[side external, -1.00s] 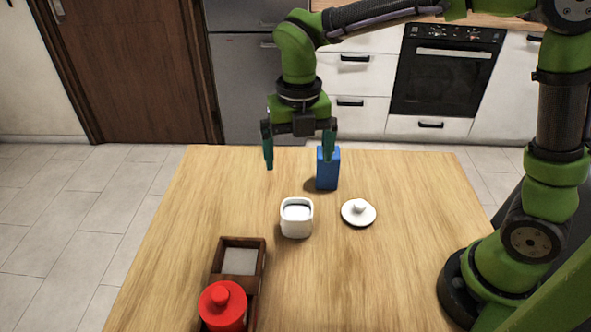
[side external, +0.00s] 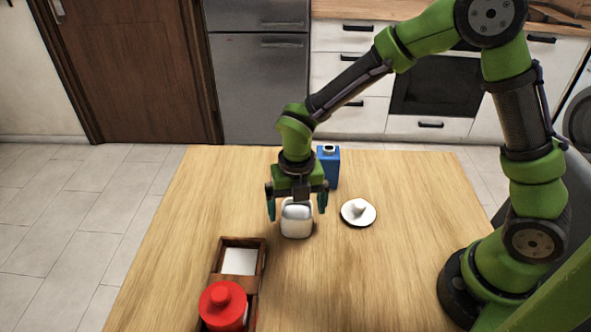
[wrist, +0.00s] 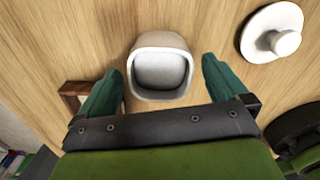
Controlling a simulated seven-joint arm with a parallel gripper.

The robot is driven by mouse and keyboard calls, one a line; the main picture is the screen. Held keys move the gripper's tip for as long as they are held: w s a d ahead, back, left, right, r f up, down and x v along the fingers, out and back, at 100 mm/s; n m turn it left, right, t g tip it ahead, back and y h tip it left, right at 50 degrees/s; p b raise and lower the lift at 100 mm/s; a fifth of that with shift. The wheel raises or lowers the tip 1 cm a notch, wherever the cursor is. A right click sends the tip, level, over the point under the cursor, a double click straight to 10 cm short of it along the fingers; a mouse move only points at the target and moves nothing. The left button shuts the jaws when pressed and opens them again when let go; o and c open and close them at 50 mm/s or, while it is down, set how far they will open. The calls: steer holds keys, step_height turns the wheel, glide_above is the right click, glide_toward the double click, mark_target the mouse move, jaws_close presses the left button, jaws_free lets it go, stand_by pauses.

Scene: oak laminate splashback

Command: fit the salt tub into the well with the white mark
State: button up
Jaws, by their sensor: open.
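The salt tub, a white open-topped tub with rounded corners (side external: 297,224), stands upright on the table. It also shows in the wrist view (wrist: 160,70). My gripper (side external: 297,208) is open and points down over the tub. In the wrist view its two teal fingers (wrist: 158,82) lie on either side of the tub, with a gap on each side. The dark wooden rack (side external: 232,284) at the front left has two wells. The far well has a white square mark (side external: 239,261) on its floor and is empty. The near well holds a red lidded jar (side external: 223,305).
A white round lid with a knob (side external: 358,212) lies right of the tub, also in the wrist view (wrist: 272,35). A blue box (side external: 329,168) stands behind, partly hidden by my gripper. The table between tub and rack is clear.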

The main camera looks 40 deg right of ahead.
steer(key=shift+f, duration=0.25)
steer(key=c, duration=1.4)
steer(key=shift+r, duration=0.1)
steer(key=shift+c, duration=0.2)
steer(key=shift+r, duration=0.1)
